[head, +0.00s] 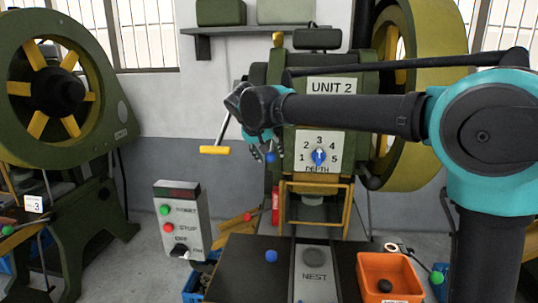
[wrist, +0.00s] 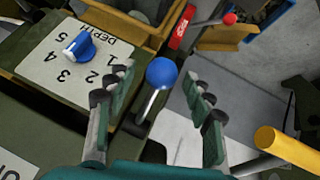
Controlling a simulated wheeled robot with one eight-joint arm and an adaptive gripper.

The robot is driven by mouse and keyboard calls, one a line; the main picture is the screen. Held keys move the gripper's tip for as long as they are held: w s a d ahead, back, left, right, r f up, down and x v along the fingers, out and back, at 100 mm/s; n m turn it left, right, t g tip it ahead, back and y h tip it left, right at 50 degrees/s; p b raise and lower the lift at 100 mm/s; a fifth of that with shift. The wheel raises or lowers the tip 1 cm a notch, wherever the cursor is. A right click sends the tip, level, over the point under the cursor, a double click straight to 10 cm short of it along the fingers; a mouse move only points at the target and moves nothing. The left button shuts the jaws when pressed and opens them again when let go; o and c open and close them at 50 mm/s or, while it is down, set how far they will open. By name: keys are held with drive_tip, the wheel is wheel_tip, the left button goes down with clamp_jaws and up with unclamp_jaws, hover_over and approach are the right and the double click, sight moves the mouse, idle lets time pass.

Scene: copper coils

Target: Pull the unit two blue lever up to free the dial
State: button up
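The unit two machine (head: 331,86) stands ahead with its white DEPTH plate. The blue dial (head: 319,156) sits on that plate; in the wrist view the dial (wrist: 79,47) is at upper left. The blue lever's ball knob (head: 270,158) is left of the plate, its rod mostly hidden in the head view. In the wrist view the knob (wrist: 160,73) sits on a short metal rod. My gripper (head: 262,141) is at the knob, fingers pointing toward it. In the wrist view my gripper (wrist: 158,88) is open, with visible gaps between the knob and both fingers.
A yellow-handled bar (head: 214,150) sticks out left of my gripper, close by in the wrist view (wrist: 285,147). A control box (head: 181,220) stands lower left. An orange bin (head: 390,278) and another blue ball (head: 271,255) are near the table. A red tag (head: 275,205) hangs below.

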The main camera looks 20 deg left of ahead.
drive_tip(key=v, duration=1.2)
idle(0.3)
drive_tip(key=w+d+f+m+g, duration=0.1)
drive_tip(key=w+d+f, duration=0.2)
drive_tip(key=d+f, duration=0.65)
drive_tip(key=w+d+f+m+g, duration=0.1)
drive_tip(key=w+d+f, duration=0.4)
drive_tip(key=d, duration=0.7)
drive_tip(key=s+d+f+g, duration=0.1)
drive_tip(key=s+d+f, duration=0.1)
drive_tip(key=d+f, duration=0.45)
drive_tip(key=s+d+f, duration=0.3)
drive_tip(key=d+f, duration=0.2)
drive_tip(key=d, duration=0.3)
drive_tip(key=s+d+f+m, duration=0.2)
drive_tip(key=s+d+f, duration=1.1)
drive_tip(key=s+f, duration=0.1)
drive_tip(key=shift+y, duration=0.3)
